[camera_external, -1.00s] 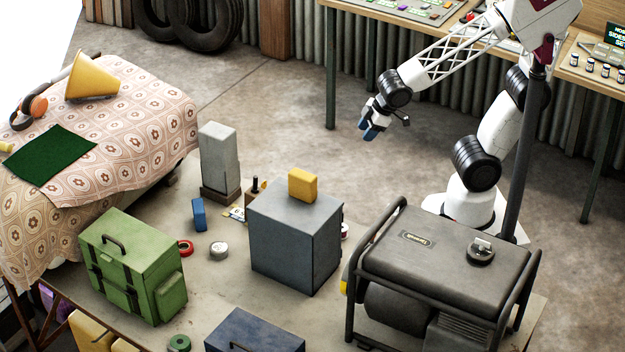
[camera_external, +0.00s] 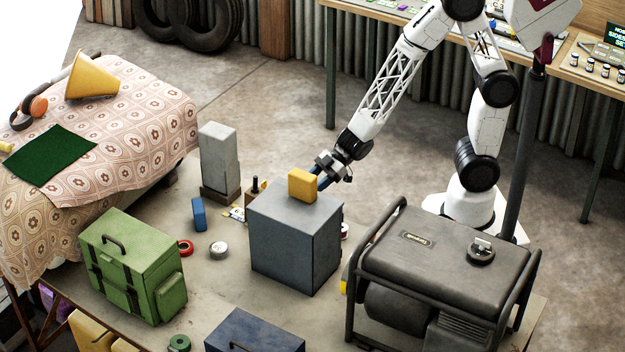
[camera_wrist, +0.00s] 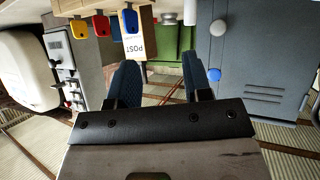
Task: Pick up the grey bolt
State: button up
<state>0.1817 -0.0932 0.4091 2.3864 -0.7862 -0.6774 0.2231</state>
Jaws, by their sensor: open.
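I cannot make out a grey bolt for certain in either view. My gripper (camera_external: 322,178) has come down behind the yellow block (camera_external: 302,185), which lies on top of the blue-grey box (camera_external: 290,240). The block and box partly hide its fingertips in the external view. In the wrist view my gripper (camera_wrist: 158,75) shows two blue fingers well apart, with nothing held between them. A green surface (camera_wrist: 170,42) and a white piece marked POST (camera_wrist: 140,48) lie beyond the fingers.
A dark generator (camera_external: 440,245) stands right of the box. In the wrist view a grey cabinet (camera_wrist: 255,70) is close at right.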

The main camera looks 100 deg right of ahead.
jog(key=shift+s+a+f+n+y, duration=0.15)
jog(key=shift+a+f+y, duration=0.25)
jog(key=shift+f+y, duration=0.25)
jog(key=shift+a+f+n+y, duration=0.2)
jog(key=shift+a+f+y, duration=0.15)
jog(key=shift+f+y, duration=0.25)
jog(key=shift+s+a+f+n+y, duration=0.15)
jog(key=shift+a+f+y, duration=0.3)
jog(key=shift+f, duration=0.35)
jog(key=shift+w, duration=0.1)
jog(key=shift+x, duration=1.25)
jog(key=shift+w, duration=0.1)
jog(key=shift+x, duration=2.6)
jog(key=shift+c, duration=0.3)
grip_shut()
